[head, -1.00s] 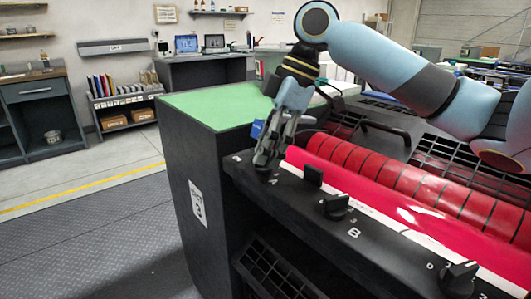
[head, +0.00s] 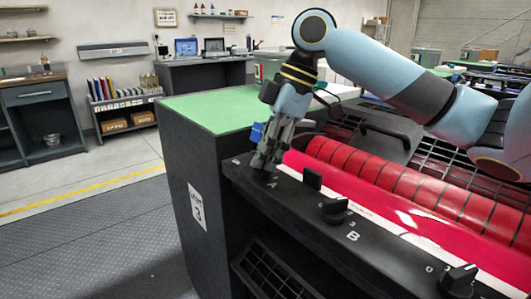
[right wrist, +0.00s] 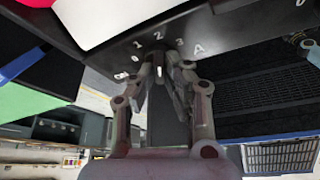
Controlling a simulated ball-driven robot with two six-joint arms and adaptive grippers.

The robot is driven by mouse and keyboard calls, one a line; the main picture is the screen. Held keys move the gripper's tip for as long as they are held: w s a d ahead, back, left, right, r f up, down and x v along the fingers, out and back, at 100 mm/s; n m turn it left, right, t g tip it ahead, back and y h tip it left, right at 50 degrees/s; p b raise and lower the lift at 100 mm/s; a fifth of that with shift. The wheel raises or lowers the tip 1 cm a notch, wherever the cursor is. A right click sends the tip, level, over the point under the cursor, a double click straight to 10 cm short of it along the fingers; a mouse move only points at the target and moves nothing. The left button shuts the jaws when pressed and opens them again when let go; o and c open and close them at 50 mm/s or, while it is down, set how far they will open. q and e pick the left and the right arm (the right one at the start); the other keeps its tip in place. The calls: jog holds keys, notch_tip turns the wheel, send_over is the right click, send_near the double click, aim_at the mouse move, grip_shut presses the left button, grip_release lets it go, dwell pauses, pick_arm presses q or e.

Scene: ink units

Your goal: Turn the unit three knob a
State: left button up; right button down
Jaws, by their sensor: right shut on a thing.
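Unit three is the dark cabinet with a "UNIT 3" label (head: 197,207) on its side. My right gripper (head: 265,163) is at the far left end of its black control panel (head: 290,200), by the letter A. In the right wrist view, its fingers are shut around knob A (right wrist: 158,71), which they mostly hide. A white pointer mark shows on the knob. Numbers 0 to 3 and the letter A (right wrist: 198,48) are printed around it. Knob B (head: 335,210) and another knob (head: 460,278) sit further right along the panel. My left gripper is not in view.
Red ink rollers (head: 400,185) lie behind the panel, with a black curved handle (head: 385,132) beyond. A green top (head: 215,108) covers the unit's left end. Open floor (head: 90,230) lies to the left.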

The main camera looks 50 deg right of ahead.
jog(key=shift+s+m+p, duration=0.1)
jog(key=shift+m+p, duration=0.2)
jog(key=shift+p, duration=0.3)
jog(key=m+h+p, duration=0.1)
jog(key=m+p, duration=0.1)
jog(key=p, duration=0.2)
jog(key=m+t+p, duration=0.1)
jog(key=m+p, duration=0.2)
jog(key=p, duration=0.1)
jog(key=m+h+p, duration=0.1)
jog(key=m+p, duration=0.2)
jog(key=p, duration=0.2)
jog(key=shift+s+a+r+t+h, duration=0.1)
jog(key=shift+a+t+h, duration=0.2)
jog(key=shift+t, duration=0.1)
jog(key=shift+f+m+h+p, duration=0.3)
jog(key=shift+m+p, duration=0.5)
jog(key=shift+p, duration=0.2)
jog(key=c, duration=1.4)
grip_release()
jog(key=shift+r, duration=0.1)
jog(key=shift+d+r, duration=0.15)
